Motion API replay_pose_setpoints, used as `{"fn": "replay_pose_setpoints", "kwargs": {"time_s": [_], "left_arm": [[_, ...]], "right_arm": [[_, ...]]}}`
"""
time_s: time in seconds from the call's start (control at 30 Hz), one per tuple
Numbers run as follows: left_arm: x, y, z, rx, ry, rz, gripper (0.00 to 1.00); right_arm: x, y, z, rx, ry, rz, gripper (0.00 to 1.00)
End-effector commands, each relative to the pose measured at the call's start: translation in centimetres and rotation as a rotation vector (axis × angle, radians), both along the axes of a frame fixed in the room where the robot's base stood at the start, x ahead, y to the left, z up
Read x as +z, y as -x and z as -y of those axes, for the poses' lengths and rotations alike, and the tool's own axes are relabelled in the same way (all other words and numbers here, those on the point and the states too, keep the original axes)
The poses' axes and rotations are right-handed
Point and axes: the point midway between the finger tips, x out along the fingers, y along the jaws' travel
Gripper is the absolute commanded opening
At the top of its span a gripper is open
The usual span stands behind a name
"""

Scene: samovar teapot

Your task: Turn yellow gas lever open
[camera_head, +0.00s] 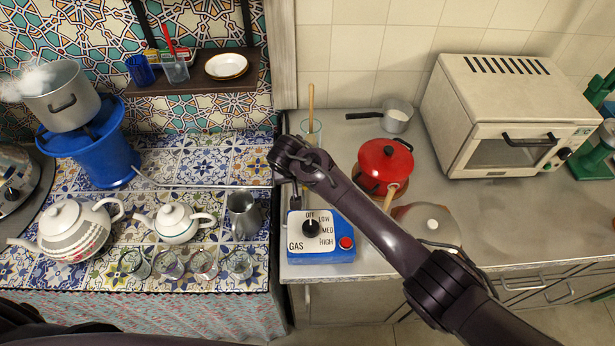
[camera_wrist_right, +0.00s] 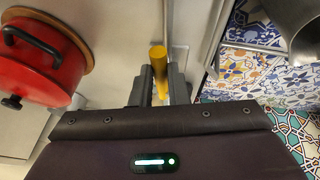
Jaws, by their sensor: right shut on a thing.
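The yellow gas lever (camera_wrist_right: 158,55) shows in the right wrist view as a short yellow bar. It stands between the two grey fingers of my right gripper (camera_wrist_right: 161,84), which is shut on it. In the head view my right arm reaches from the lower right to the counter's left edge. My right gripper (camera_head: 296,192) points down there, just behind the blue gas box (camera_head: 322,252), and the lever is hidden under my wrist. The box has a black dial (camera_head: 311,228) and a red button (camera_head: 346,243). My left gripper is not in view.
A red pot (camera_head: 383,160) and a lidded pan (camera_head: 428,222) stand right of the gripper, partly behind my arm. A metal jug (camera_head: 244,214), teapots and several glasses stand on the tiled table to the left. A toaster oven (camera_head: 500,115) is at the back right.

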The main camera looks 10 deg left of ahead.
Motion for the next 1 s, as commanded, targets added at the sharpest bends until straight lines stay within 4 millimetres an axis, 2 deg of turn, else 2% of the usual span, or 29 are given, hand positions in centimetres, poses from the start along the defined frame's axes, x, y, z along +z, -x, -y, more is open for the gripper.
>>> {"fn": "replay_pose_setpoints", "kwargs": {"time_s": [0.67,0.7,0.87,1.0], "left_arm": [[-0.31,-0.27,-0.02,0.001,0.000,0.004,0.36],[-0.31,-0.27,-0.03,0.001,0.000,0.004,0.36],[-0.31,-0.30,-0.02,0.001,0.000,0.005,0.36],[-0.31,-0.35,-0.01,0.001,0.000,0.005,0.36]], "right_arm": [[0.21,-0.08,-0.50,-0.067,-0.005,0.005,0.00],[0.21,-0.08,-0.50,-0.067,-0.005,0.005,0.16],[0.16,-0.05,-0.47,-0.067,-0.003,0.003,0.36],[0.09,-0.03,-0.44,-0.066,-0.003,0.002,0.36]]}}
